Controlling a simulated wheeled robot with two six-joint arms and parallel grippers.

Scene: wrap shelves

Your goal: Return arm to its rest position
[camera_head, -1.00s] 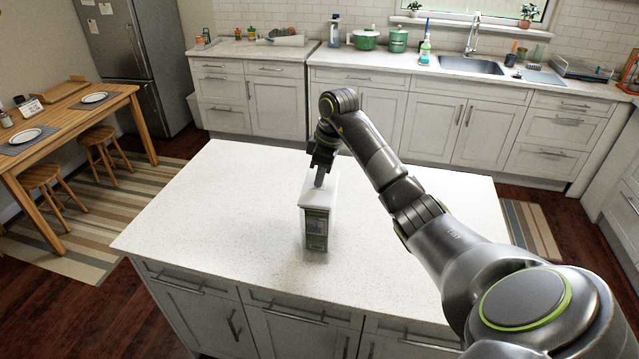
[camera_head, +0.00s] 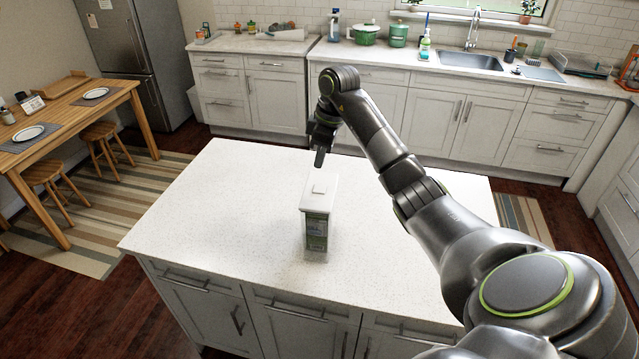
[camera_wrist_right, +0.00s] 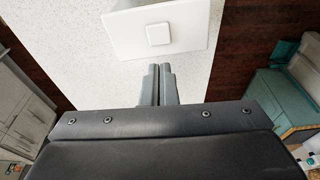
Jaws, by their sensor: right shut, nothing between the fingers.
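My right gripper (camera_head: 319,158) is shut and empty, its fingers pointing down just above and behind a box with a white lid (camera_head: 320,190). The box stands upright on the kitchen island (camera_head: 220,205), with a dark green printed front. In the right wrist view, the two closed fingers (camera_wrist_right: 159,68) point toward the lid (camera_wrist_right: 185,28), which has a small raised white square on top. A gap shows between the fingertips and the lid. My right arm reaches in from the lower right. My left gripper is not in view.
The island top is clear around the box. A back counter (camera_head: 440,72) holds green pots (camera_head: 366,35), bottles and a sink (camera_head: 470,61). A wooden table (camera_head: 70,105) with plates and stools stands at the left. A fridge (camera_head: 130,50) is behind it.

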